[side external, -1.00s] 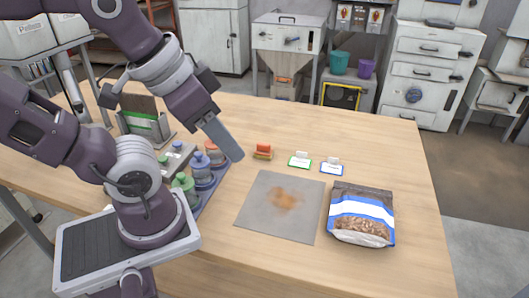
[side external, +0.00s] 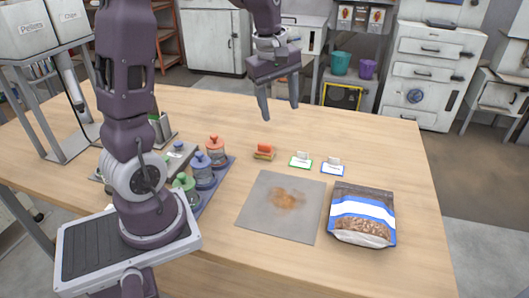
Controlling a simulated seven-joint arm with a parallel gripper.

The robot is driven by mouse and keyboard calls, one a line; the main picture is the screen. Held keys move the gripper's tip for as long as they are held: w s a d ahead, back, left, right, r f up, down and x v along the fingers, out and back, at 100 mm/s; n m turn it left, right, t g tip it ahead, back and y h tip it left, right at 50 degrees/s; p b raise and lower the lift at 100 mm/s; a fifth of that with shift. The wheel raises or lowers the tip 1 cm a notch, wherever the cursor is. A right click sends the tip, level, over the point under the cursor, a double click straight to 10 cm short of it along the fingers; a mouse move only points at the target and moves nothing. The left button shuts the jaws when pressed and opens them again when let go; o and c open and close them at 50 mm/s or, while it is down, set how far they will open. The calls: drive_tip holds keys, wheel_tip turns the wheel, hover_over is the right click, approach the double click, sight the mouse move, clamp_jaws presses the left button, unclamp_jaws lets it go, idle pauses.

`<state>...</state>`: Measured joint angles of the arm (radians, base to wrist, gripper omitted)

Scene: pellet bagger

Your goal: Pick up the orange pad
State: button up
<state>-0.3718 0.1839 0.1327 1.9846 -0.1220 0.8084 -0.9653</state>
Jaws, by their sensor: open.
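The orange pad (side external: 263,152) is a small orange block with a tan lower part, lying on the wooden table (side external: 400,150) behind the grey mat. My gripper (side external: 280,111) is open and empty, with its two fingers pointing down. In the picture it is above the orange pad and slightly to its right, clear of the table. Nothing hides the pad.
A grey mat (side external: 254,216) with a brown smear lies in front of the pad. Green-edged (side external: 300,160) and blue-edged (side external: 333,167) card holders stand to its right. A pellet bag (side external: 362,212) lies at the right. Lidded jars (side external: 215,152) stand on a tray at left.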

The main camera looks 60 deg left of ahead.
sight(264, 144)
drive_tip(key=a+f+n, duration=0.3)
drive_tip(key=a+f, duration=0.1)
drive_tip(key=w+a+f+n+g, duration=0.1)
drive_tip(key=a+f+n, duration=0.2)
drive_tip(key=a+f, duration=0.1)
drive_tip(key=a+f+n+g, duration=0.1)
drive_tip(key=a+f+n, duration=0.2)
drive_tip(key=a+f, duration=0.2)
drive_tip(key=shift+w+f, duration=0.25)
drive_tip(key=shift+w, duration=0.15)
drive_tip(key=f, duration=0.4)
drive_tip(key=d+f, duration=0.1)
drive_tip(key=f, duration=0.2)
drive_tip(key=shift+w, duration=0.25)
clamp_jaws()
